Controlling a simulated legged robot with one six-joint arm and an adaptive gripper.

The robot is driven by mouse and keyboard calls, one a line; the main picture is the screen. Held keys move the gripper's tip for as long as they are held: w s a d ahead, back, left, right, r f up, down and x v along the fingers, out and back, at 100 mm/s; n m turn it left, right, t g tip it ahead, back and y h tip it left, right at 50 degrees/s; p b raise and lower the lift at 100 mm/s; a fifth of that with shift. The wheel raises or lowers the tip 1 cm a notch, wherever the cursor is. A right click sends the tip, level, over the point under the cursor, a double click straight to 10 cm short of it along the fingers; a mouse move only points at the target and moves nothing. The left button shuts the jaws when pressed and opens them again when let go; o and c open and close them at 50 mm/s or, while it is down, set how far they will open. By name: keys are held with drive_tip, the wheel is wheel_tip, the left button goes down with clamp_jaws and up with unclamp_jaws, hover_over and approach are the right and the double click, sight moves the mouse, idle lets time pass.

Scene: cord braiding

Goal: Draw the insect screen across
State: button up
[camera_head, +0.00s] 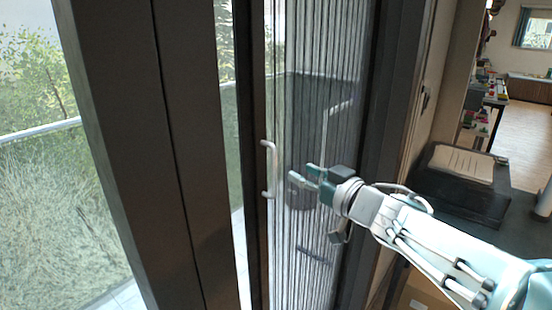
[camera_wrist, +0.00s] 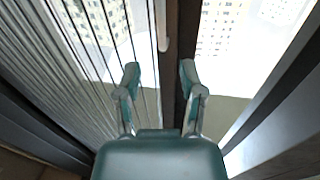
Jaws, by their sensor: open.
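The insect screen (camera_head: 312,70) is a pleated, see-through panel in a dark door frame. It spans from a dark edge bar (camera_head: 256,110) on the left to the frame on the right. A pale D-shaped handle (camera_head: 268,170) sits upright on the edge bar. My gripper (camera_head: 303,180) is open and empty, a little right of the handle and in front of the pleats. In the wrist view the pleated screen (camera_wrist: 55,85) lies on the left, and a pale end of the handle (camera_wrist: 161,28) shows beyond my open fingers (camera_wrist: 159,78).
A thick dark frame post (camera_head: 165,150) stands left of the screen, with glass and greenery beyond. A dark jamb (camera_head: 385,120) stands on the right. A dark cabinet with an open book (camera_head: 460,163) is close to my arm at right.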

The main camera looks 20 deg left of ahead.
sight(275, 160)
drive_tip(key=x, duration=0.9)
drive_tip(key=shift+a+f, duration=0.1)
drive_tip(key=shift+a, duration=0.05)
clamp_jaws()
drive_tip(key=shift+s, duration=0.1)
